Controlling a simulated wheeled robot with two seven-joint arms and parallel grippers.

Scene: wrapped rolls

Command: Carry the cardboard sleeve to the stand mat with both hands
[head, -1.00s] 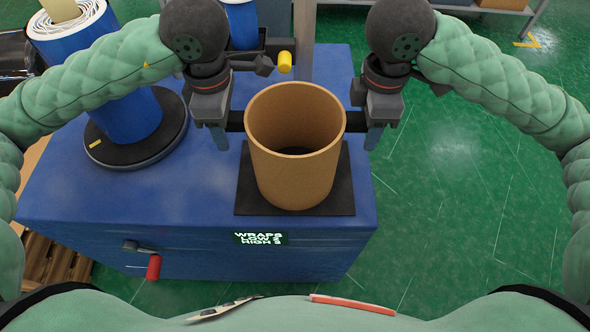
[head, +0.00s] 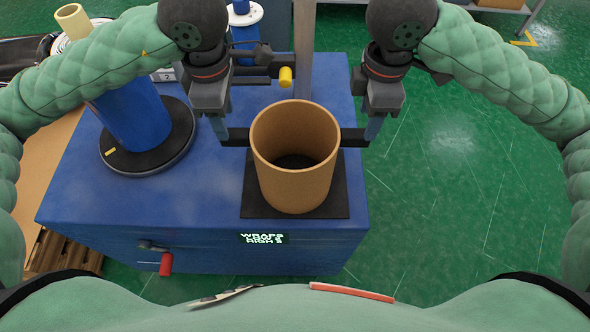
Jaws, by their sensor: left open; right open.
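The cardboard sleeve (head: 293,180) is a tan, open-topped tube. It stands upright on the black square stand mat (head: 345,195) on the blue cabinet top. My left gripper (head: 236,137) is open at the sleeve's left side, and my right gripper (head: 355,137) is open at its right side. Their fingers reach close to the upper wall; I cannot tell whether they touch it. The sleeve's inside is dark and looks empty.
The blue cabinet (head: 110,205) carries a round black turntable (head: 170,152) with a tilted-looking blue roll (head: 135,115). A grey post (head: 305,50) and a yellow knob (head: 286,77) stand behind the sleeve. Green floor (head: 450,180) is clear at right.

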